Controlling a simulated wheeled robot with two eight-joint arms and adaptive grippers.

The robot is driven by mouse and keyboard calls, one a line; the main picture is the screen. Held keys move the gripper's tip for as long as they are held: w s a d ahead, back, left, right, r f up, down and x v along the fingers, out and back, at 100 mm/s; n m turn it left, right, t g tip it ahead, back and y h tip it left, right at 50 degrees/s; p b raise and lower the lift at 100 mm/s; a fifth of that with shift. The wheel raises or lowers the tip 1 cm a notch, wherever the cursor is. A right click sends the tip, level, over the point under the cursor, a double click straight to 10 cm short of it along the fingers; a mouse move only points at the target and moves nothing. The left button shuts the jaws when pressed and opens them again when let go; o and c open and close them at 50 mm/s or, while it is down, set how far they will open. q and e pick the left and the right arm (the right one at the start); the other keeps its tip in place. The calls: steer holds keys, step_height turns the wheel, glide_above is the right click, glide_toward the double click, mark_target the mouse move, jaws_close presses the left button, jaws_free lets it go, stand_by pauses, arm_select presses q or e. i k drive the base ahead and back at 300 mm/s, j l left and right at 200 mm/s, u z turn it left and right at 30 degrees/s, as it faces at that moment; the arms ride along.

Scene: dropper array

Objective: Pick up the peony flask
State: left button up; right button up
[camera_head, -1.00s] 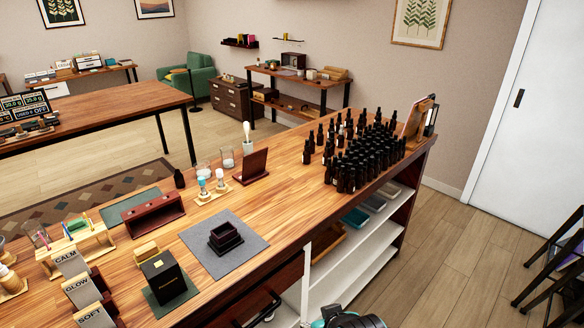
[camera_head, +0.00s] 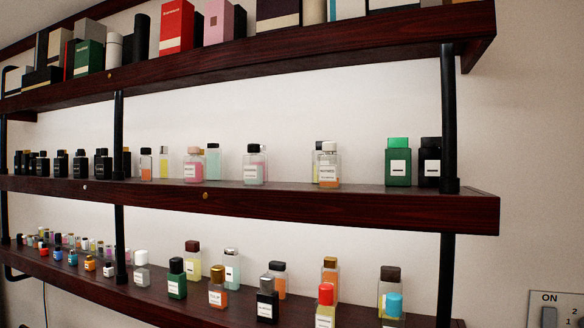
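The head view shows wall shelves of small glass flasks, and I cannot read a peony label on any of them. A flask with pink contents (camera_head: 194,166) stands on the middle shelf (camera_head: 260,200), its label too small to read. On the lower shelf (camera_head: 350,313) an orange flask with a gold cap (camera_head: 217,288) has a label that seems to read TULIP. Near it stand a green flask (camera_head: 177,280), a dark flask (camera_head: 267,299) and a red-capped flask (camera_head: 326,308). Neither of my grippers shows.
Boxes, including a red box (camera_head: 176,28) and a pink box (camera_head: 217,22), fill the upper shelf (camera_head: 330,38). Black uprights (camera_head: 447,120) join the shelves. Black bottles and a green bottle (camera_head: 398,163) stand on the middle shelf. A switch plate (camera_head: 556,309) is at lower right.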

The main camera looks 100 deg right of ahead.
mark_target(192, 164)
steer(key=i+z, duration=0.15)
steer(key=z, duration=2.6)
steer(key=k, duration=0.05)
